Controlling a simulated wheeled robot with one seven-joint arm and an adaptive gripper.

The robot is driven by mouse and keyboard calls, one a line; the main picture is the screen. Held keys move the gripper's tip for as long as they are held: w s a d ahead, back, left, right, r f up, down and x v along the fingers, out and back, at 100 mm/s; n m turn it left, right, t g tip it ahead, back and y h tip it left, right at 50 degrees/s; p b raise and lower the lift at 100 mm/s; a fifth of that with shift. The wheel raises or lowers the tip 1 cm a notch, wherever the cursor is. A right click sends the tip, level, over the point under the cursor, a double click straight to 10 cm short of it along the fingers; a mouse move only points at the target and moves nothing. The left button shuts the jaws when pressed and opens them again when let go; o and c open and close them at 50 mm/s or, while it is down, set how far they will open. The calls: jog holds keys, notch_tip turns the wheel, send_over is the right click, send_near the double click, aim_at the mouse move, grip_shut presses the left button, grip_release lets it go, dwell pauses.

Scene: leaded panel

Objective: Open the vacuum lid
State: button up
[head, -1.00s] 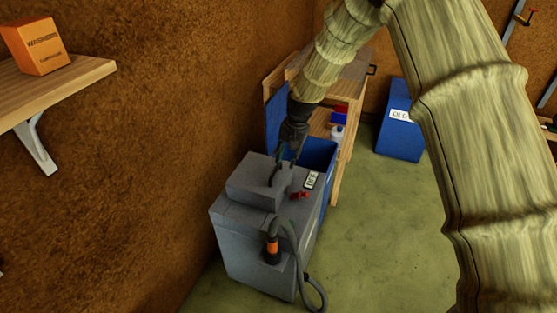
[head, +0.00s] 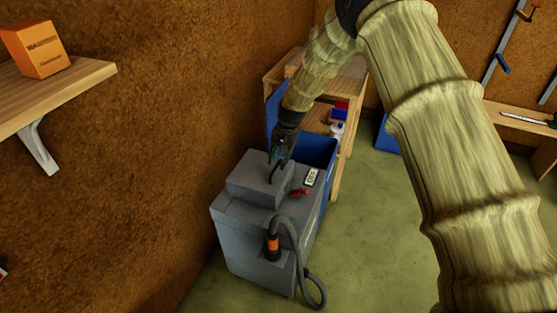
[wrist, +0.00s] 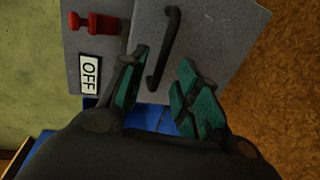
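The grey vacuum (head: 245,240) stands on the floor against the brown wall. Its raised lid block (head: 252,182) is flat on top and looks closed. A dark bar handle (wrist: 165,48) runs along the lid in the wrist view. My gripper (head: 275,168) is over the lid's far side in the head view. In the wrist view my gripper (wrist: 162,85) is open, with one green-padded finger on each side of the handle's near end. Whether a finger touches the handle is unclear. A red latch or switch (wrist: 95,23) and an OFF label (wrist: 90,75) sit beside the lid.
A grey hose with an orange cuff (head: 273,246) comes from the vacuum's front. A blue bin (head: 318,155) stands right behind it, near a wooden shelf unit (head: 350,125). A wall shelf (head: 60,90) holds an orange box (head: 36,46). The green floor (head: 375,250) is clear at right.

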jog(key=shift+a+f, duration=0.1)
jog(key=shift+f, duration=0.55)
grip_shut()
jog(key=shift+r, duration=0.1)
